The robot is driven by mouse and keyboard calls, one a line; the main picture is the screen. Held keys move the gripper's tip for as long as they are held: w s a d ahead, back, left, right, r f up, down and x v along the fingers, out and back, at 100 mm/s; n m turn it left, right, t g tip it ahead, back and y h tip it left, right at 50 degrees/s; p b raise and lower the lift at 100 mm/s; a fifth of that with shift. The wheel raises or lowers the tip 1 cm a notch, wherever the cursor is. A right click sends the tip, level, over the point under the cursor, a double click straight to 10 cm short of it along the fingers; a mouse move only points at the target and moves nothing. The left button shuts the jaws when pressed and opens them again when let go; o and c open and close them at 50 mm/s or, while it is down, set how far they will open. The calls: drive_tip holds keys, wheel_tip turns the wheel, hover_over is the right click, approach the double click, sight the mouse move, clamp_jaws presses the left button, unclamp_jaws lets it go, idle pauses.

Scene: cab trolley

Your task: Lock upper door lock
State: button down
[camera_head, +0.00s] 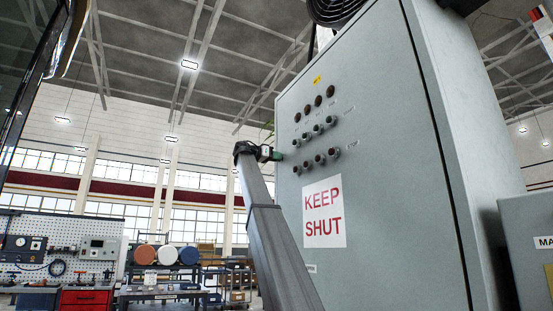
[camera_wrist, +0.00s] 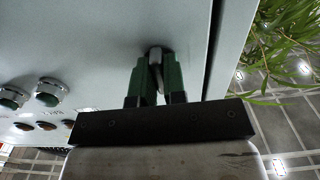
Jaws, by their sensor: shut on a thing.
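The cabinet door (camera_head: 400,200) is a large grey-green panel that looks closed, with a "KEEP SHUT" sign (camera_head: 324,213). My gripper (camera_head: 278,155) is at the door's left edge, level with the rows of knobs. In the wrist view my gripper (camera_wrist: 155,72) has its green fingers closed around a small grey lock handle (camera_wrist: 155,56) near the door edge. The fingers hide most of the handle, so I cannot tell its exact turn. In the head view the handle is hidden behind the gripper.
Several knobs and lamps (camera_head: 319,130) sit on the door beside my gripper; some show in the wrist view (camera_wrist: 48,92). A smaller grey box (camera_head: 530,240) stands at the right. Green leaves (camera_wrist: 285,45) show past the door edge. Workbenches (camera_head: 85,298) stand far back.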

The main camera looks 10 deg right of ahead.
drive_tip(key=shift+f, duration=0.1)
idle(0.4)
drive_tip(key=c, duration=1.2)
unclamp_jaws()
drive_tip(key=v, duration=1)
drive_tip(key=shift+s+a, duration=0.15)
drive_tip(key=shift+a, duration=0.2)
drive_tip(key=shift+a, duration=0.1)
